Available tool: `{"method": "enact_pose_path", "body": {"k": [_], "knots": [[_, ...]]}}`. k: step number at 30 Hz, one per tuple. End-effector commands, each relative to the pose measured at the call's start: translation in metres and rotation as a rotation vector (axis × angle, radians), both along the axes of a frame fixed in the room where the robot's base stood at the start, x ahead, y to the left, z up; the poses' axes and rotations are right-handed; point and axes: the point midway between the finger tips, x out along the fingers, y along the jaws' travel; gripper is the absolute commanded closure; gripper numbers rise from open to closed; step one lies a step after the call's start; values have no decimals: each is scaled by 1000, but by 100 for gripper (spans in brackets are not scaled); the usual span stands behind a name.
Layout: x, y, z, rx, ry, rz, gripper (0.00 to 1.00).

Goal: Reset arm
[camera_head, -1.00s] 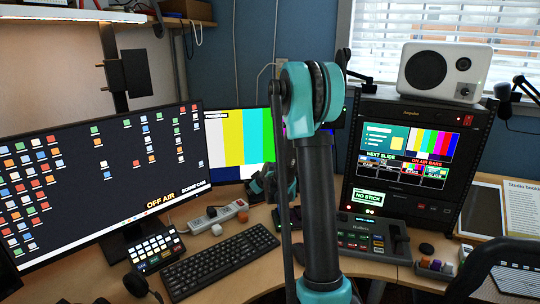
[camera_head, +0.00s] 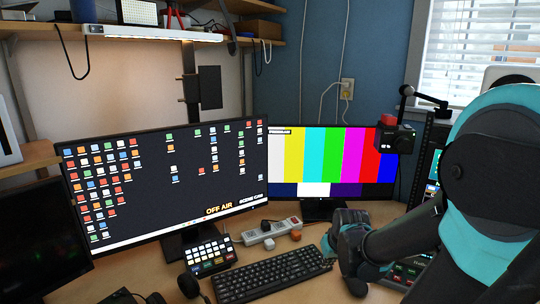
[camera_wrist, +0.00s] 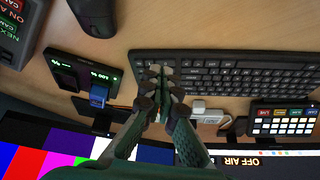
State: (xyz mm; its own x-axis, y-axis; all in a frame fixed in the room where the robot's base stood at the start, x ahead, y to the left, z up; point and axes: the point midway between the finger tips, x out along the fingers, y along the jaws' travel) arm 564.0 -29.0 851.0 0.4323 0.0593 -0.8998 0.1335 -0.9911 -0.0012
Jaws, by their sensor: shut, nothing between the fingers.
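I cannot tell how far above the desk the tips are. In the head view my teal and black arm (camera_head: 490,180) fills the right side, bent down toward the desk. Its wrist end is to the right of the keyboard (camera_head: 275,275), and the fingertips are hard to make out there.
Two monitors stand behind, one with icons (camera_head: 160,185), one with colour bars (camera_head: 325,150). A button pad (camera_head: 210,255) and power strip (camera_head: 268,232) lie on the desk. A small screen device (camera_wrist: 85,72) is beside the gripper. My arm partly hides the control panel.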

Motion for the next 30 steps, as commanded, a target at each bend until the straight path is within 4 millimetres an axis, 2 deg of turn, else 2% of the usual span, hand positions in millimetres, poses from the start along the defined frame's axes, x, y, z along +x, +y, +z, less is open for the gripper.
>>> {"method": "enact_pose_path", "body": {"k": [1, 3, 6, 9, 30], "knots": [[-19, -2, -4, -1, 18, -26, 100], [-40, -5, -10, -1, 41, -64, 100], [-61, -9, -17, -2, 64, -105, 100], [-72, -11, -21, -3, 78, -128, 100], [-75, -11, -22, -3, 82, -136, 100]]}}
